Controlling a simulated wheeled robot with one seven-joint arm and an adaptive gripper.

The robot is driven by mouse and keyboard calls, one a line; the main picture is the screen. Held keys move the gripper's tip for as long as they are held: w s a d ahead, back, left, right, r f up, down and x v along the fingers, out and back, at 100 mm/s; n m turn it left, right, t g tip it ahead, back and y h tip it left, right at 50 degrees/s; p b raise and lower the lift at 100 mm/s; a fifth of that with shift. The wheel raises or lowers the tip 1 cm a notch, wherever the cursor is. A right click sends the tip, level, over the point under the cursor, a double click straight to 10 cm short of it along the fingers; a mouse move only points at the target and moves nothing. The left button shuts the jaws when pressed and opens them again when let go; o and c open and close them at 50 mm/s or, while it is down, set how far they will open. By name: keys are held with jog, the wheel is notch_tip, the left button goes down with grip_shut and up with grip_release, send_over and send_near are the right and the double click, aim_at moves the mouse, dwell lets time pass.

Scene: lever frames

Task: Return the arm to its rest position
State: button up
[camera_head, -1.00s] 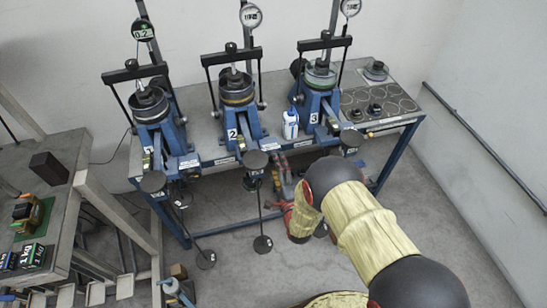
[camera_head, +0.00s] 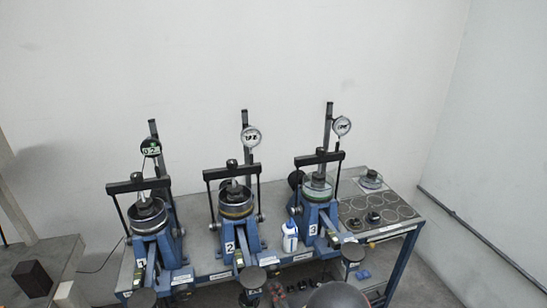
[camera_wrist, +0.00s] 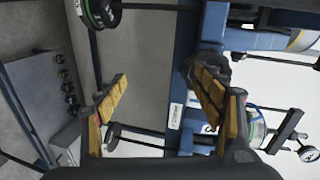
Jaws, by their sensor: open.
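My gripper (camera_wrist: 157,80) shows in the wrist view with its two yellow-padded fingers spread apart. Nothing is between the pads. A dark round part of my arm (camera_head: 337,296) shows at the bottom edge of the head view; the rest of the arm and the gripper are out of that view. In the wrist view, blue frame parts of the bench (camera_wrist: 188,55) lie beyond the fingers, with a dark weight disc (camera_wrist: 100,12) at the top. I cannot tell the exact distance from the fingers to these parts.
The bench (camera_head: 285,262) carries three blue lever frames: the left one (camera_head: 155,245), the middle one (camera_head: 240,235) and the right one (camera_head: 318,225), each with a dial gauge. A white bottle (camera_head: 290,238) stands between two frames. A side table (camera_head: 60,262) is at left.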

jog(key=s+d+f+n+g+h, duration=0.2)
jog(key=s+f+n+g, duration=0.4)
jog(key=f, duration=0.3)
jog(key=s+d+r+n+g, duration=0.2)
jog(key=s+r+n+g, duration=0.1)
jog(key=s+r+g, duration=0.15)
jog(key=s+d+r+n, duration=0.1)
jog(key=s+d+r, duration=0.3)
jog(key=r, duration=1)
jog(key=s+d+r+n+h, duration=0.1)
jog(key=s+d+r, duration=0.4)
jog(key=s+r, duration=0.5)
jog(key=s+d+r+n+t+h, duration=0.1)
jog(key=s+d+r, duration=0.3)
jog(key=r, duration=1.5)
jog(key=s+n+b, duration=0.1)
jog(key=s, duration=0.2)
jog(key=shift+d+r+n, duration=0.3)
jog(key=shift+r, duration=0.05)
